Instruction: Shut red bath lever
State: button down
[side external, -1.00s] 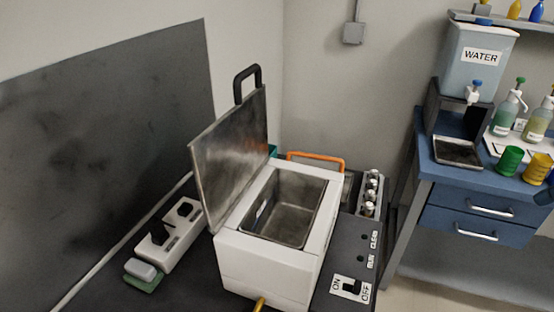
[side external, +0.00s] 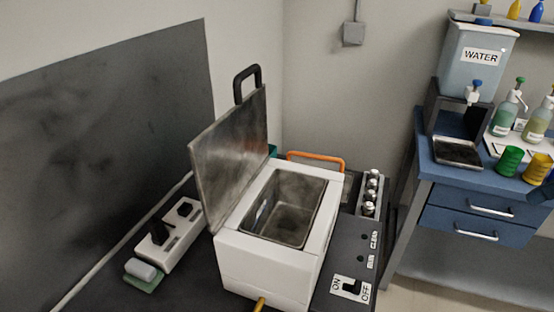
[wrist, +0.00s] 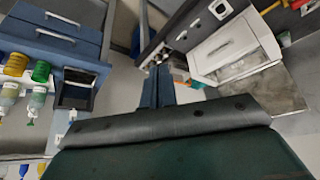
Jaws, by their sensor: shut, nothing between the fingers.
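The white bath (side external: 262,272) stands on the dark bench with its metal lid (side external: 232,155) raised and its basin empty. A yellow pipe or lever (side external: 260,303) sticks out low at its front, cut off by the frame's bottom. In the wrist view the bath (wrist: 232,45) is at upper right, and a small red piece (wrist: 298,4) shows at the top edge beside a yellow piece (wrist: 270,8). I cannot tell if the red piece is the lever. My gripper (wrist: 158,70) has its dark blue fingers together, empty and away from the bath.
An ON/OFF switch panel (side external: 350,287) lies right of the bath. A black and white socket strip (side external: 172,234) is at the left. A blue drawer cabinet (side external: 475,215) with a water tank (side external: 480,62) and cups stands at the right. An orange handle (side external: 316,158) rises behind the bath.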

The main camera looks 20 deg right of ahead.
jog(key=w+a+f+n+g+y, duration=0.1)
jog(key=w+a+f+n+y, duration=0.2)
jog(key=a+n, duration=0.45)
jog(key=w+a+f+n+y, duration=0.1)
jog(key=w+a+f+n, duration=0.2)
jog(key=w+a+n, duration=0.5)
jog(key=s+a+f+n+g+y, duration=0.1)
jog(key=s+a+f+n+g, duration=0.1)
jog(key=a, duration=0.7)
jog(key=s+a+f+n+g+y, duration=0.1)
jog(key=s+a+f+n+y, duration=0.1)
jog(key=s+a+f+n, duration=0.3)
jog(key=a+f+n, duration=0.2)
jog(key=a+f, duration=0.2)
jog(key=a, duration=0.1)
jog(key=shift+g, duration=0.4)
jog(key=shift+a+f+n, duration=0.1)
jog(key=shift+f+n, duration=0.05)
jog(key=shift+n, duration=0.1)
